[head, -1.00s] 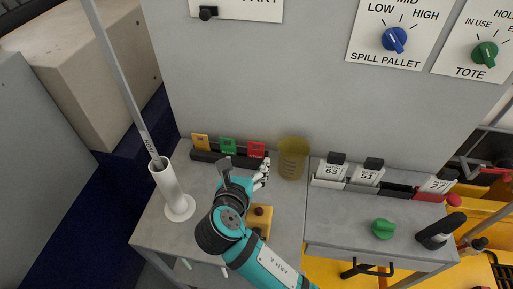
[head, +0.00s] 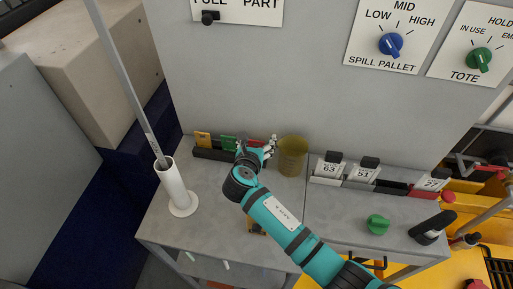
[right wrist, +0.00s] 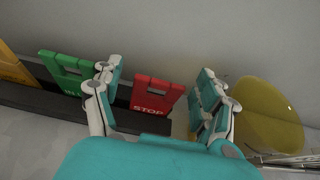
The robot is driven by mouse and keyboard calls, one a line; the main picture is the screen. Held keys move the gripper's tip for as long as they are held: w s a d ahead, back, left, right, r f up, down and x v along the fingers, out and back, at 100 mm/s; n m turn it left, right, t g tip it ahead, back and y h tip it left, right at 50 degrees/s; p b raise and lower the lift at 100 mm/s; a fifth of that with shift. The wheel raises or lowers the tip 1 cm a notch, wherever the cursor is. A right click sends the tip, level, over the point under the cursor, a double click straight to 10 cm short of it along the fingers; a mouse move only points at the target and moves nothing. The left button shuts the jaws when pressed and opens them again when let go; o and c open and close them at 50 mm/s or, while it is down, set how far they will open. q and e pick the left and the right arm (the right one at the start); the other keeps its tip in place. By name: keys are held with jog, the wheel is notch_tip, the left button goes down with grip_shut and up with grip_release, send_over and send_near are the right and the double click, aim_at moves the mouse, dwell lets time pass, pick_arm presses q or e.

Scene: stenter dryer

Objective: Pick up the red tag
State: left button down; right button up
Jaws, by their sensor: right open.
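The red tag (right wrist: 160,97), with a slot near its top and the word STOP, stands in the black tag rack (right wrist: 40,110). In the head view, the red tag (head: 257,142) is partly hidden behind my right gripper (head: 264,151). In the right wrist view, my right gripper (right wrist: 160,80) is open, with one finger on each side of the red tag. I cannot tell whether either finger touches it. My left gripper is not in view.
A green tag (right wrist: 70,75) and a yellow tag (head: 203,140) stand left of the red one. A translucent yellow cup (head: 292,157) is close on the right. A white tube (head: 173,185) holding a pole stands at the left. Number cards (head: 330,167) stand farther right.

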jog(key=shift+s, duration=0.15)
jog(key=shift+c, duration=0.9)
jog(key=c, duration=0.8)
